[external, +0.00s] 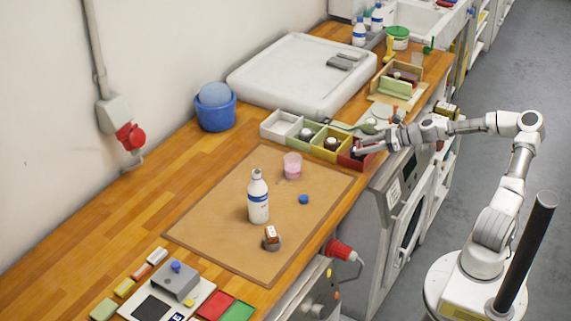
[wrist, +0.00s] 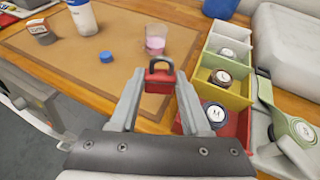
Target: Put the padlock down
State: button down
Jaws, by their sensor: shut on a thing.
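A padlock (wrist: 159,82) with a red body and dark shackle is between the fingertips of my gripper (wrist: 160,75) in the wrist view. The gripper is shut on it, with the shackle pointing up in the picture. Behind it lies the brown mat (wrist: 95,75). In the external view my gripper (external: 364,148) is over the right end of a divided box, by the red compartment (external: 347,162). I cannot clearly make out the padlock there. The box also has white, green and yellow compartments (wrist: 239,88); round-topped items stand in some, including the red one (wrist: 215,112).
On the mat (external: 215,225) stand a white bottle (external: 258,200), a pink cup (external: 292,165), a blue cap (external: 303,199) and a small brown-and-white item (external: 271,237). A blue bucket (external: 215,112) is behind. Much of the mat is clear.

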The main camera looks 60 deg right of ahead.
send_over(331, 183)
notch_tip(331, 183, down, 6)
jog(key=shift+a+f+b, duration=0.1)
jog(key=shift+f+b, duration=0.1)
jog(key=shift+b, duration=0.25)
jog(key=shift+f, duration=1.95)
jog(key=shift+f+b, duration=0.15)
jog(key=shift+b, duration=0.15)
jog(key=shift+f, duration=0.1)
jog(key=shift+c, duration=1.8)
grip_release()
jog(key=shift+s+r, duration=0.15)
jog(key=shift+r, duration=0.15)
jog(key=p+v, duration=0.1)
jog(key=v, duration=1)
jog(key=shift+s+d+r, duration=0.15)
jog(key=shift+s+d, duration=0.05)
jog(key=shift+s, duration=0.05)
